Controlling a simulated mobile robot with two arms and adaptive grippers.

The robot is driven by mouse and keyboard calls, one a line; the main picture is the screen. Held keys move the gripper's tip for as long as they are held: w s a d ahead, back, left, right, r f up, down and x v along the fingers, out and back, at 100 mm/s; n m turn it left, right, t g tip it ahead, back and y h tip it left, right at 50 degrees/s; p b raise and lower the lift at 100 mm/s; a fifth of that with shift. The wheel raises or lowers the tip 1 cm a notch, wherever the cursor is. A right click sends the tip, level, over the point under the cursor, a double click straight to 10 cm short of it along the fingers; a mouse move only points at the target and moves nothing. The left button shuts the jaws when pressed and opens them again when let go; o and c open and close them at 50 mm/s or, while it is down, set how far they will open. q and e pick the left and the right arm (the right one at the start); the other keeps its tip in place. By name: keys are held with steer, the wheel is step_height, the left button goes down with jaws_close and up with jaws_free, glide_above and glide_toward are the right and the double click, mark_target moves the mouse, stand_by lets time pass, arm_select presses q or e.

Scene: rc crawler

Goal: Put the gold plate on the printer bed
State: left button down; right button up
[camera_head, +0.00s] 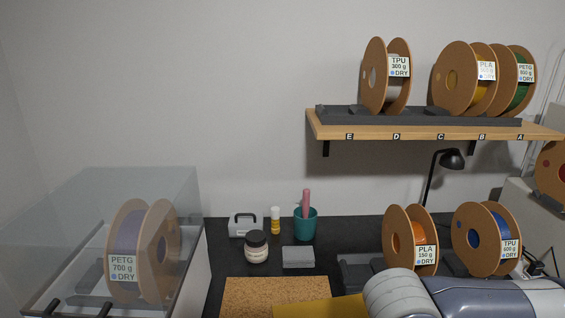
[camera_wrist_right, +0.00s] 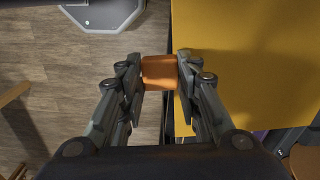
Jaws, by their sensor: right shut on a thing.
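The gold plate (camera_head: 318,307) shows at the bottom edge of the head view, partly cut off and partly behind my right arm. In the right wrist view the plate (camera_wrist_right: 250,60) is a flat yellow sheet filling the upper right. My right gripper (camera_wrist_right: 160,72) is shut on an orange block-like grip (camera_wrist_right: 159,73) at the plate's left edge. The floor shows below this edge. My right gripper is not visible in the head view, where only its arm shows. My left gripper is in neither view. I cannot make out the printer bed.
A clear-lidded box (camera_head: 100,215) with a PETG spool stands at left. A cork mat (camera_head: 275,290), a jar (camera_head: 256,246), a teal cup (camera_head: 305,224) and a grey block (camera_head: 298,257) are on the black worktop. Spools (camera_head: 410,240) stand at right, below a spool shelf (camera_head: 430,131).

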steer(key=n, duration=0.1)
steer(key=w+d+n, duration=0.1)
steer(key=n, duration=0.2)
steer(key=shift+w+d+f, duration=0.15)
steer(key=shift+d, duration=0.1)
steer(key=n, duration=0.2)
steer(key=w+d+n, duration=0.1)
steer(key=n, duration=0.1)
steer(key=shift+d+f, duration=0.1)
steer(key=shift+d, duration=0.05)
steer(key=n, duration=0.1)
steer(key=w+d+n, duration=0.1)
steer(key=n, duration=0.1)
steer(key=d+n, duration=0.1)
steer(key=n, duration=0.1)
steer(key=shift+w+f, duration=0.15)
steer(key=shift+w, duration=0.05)
steer(key=n, duration=0.1)
steer(key=d+n, duration=0.1)
steer(key=n, duration=0.1)
steer(key=shift+w+d+f+n, duration=0.1)
steer(key=shift+w+f+n, duration=0.1)
steer(key=shift+w+n, duration=0.15)
steer(key=shift+w, duration=0.1)
